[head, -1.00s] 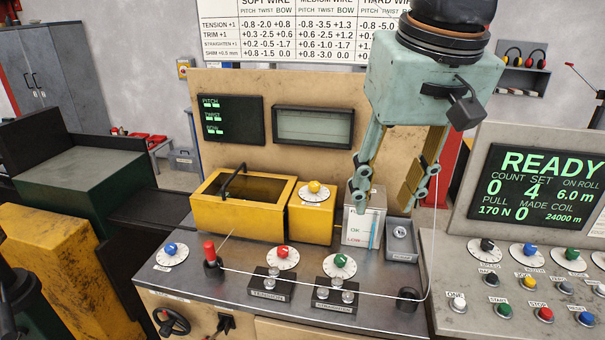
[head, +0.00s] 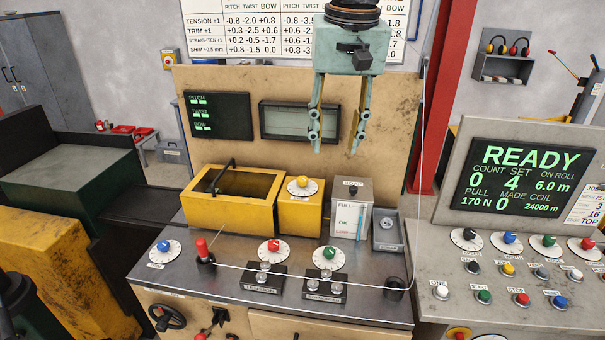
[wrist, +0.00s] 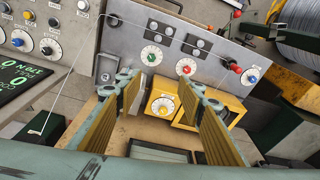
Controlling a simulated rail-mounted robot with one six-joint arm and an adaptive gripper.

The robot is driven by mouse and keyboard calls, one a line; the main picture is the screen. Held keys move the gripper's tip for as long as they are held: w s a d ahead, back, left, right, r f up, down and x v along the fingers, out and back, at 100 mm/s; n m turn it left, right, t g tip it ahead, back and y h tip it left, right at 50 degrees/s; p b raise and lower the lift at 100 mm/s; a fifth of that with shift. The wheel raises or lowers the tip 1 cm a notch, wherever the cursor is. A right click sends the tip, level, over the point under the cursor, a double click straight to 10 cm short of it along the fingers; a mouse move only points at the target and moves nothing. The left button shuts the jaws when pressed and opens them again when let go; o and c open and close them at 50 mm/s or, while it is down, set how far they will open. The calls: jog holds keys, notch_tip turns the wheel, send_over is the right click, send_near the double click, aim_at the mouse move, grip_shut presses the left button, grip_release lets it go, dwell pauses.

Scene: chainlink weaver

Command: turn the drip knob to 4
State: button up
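A yellow knob (head: 303,181) on a white dial sits on top of a small yellow box (head: 300,213) beside the open yellow trough. It is the likely drip knob, but I cannot read a label or its setting. My gripper (head: 336,143) is open and empty, pointing down, in front of the tan back panel and above the bench. In the wrist view the yellow knob (wrist: 165,106) shows between the two spread fingers, well beyond them and not touched.
A yellow trough (head: 228,213) with a black handle stands left of the box, and a soap container (head: 350,210) right of it. Blue (head: 164,246), red (head: 273,246) and green (head: 328,253) knobs and a strung wire lie in front. The READY console (head: 524,185) stands right.

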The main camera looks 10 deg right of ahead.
jog(key=w+f+p, duration=0.1)
jog(key=w+p, duration=0.1)
jog(key=w, duration=0.7)
jog(key=m+g+p, duration=0.2)
jog(key=p, duration=0.4)
send_over(303, 178)
notch_tip(303, 178, down, 13)
jog(key=shift+s+f, duration=0.1)
jog(key=shift+f, duration=0.1)
jog(key=shift+f, duration=0.1)
jog(key=shift+f+p, duration=0.5)
jog(key=shift+f, duration=6.3)
jog(key=shift+c, duration=0.5)
jog(key=c, duration=0.8)
